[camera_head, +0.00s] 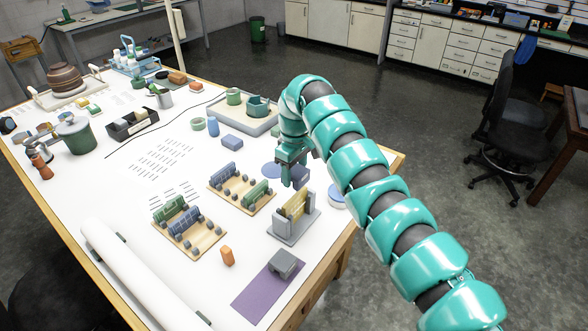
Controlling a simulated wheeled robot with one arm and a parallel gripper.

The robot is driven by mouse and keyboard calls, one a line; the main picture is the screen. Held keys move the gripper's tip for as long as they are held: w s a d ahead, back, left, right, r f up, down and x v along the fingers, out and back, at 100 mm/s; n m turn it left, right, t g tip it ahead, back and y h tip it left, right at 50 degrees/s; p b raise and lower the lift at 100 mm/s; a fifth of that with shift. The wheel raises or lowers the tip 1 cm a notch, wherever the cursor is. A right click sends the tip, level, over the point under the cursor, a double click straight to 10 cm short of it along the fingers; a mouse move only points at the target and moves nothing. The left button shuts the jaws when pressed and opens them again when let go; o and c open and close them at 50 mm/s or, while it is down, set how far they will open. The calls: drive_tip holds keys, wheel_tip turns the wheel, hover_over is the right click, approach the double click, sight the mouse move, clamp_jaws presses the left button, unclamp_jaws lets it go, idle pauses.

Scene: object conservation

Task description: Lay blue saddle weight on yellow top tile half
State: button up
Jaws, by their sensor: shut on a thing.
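My gripper (289,178) points down over the right part of the table, just behind the grey stand. It is shut on a blue piece (301,176), which looks like the blue saddle weight. The fingers cover part of the piece, so its full shape is hidden. The yellow tile half (294,205) stands on edge in the grey stand (293,228), between its uprights. The gripper and blue piece are behind its top edge in the picture, and I cannot tell their exact gap.
Two wooden racks (242,188) (190,232) with blue and green tiles stand left of the stand. A grey block (286,263) sits on a purple mat (262,294) in front. An orange block (227,257) stands nearby. A round white-and-blue container (337,197) is at the right edge.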

sight(294, 196)
drive_tip(key=shift+s+a+f, duration=0.15)
drive_tip(key=shift+a+f, duration=0.05)
drive_tip(key=shift+f, duration=0.3)
drive_tip(key=shift+d+f, duration=0.15)
drive_tip(key=shift+f, duration=0.6)
drive_tip(key=shift+f+b, duration=0.65)
drive_tip(key=shift+f, duration=0.6)
drive_tip(key=shift+f+b, duration=0.6)
drive_tip(key=shift+f, duration=0.2)
drive_tip(key=shift+r, duration=2)
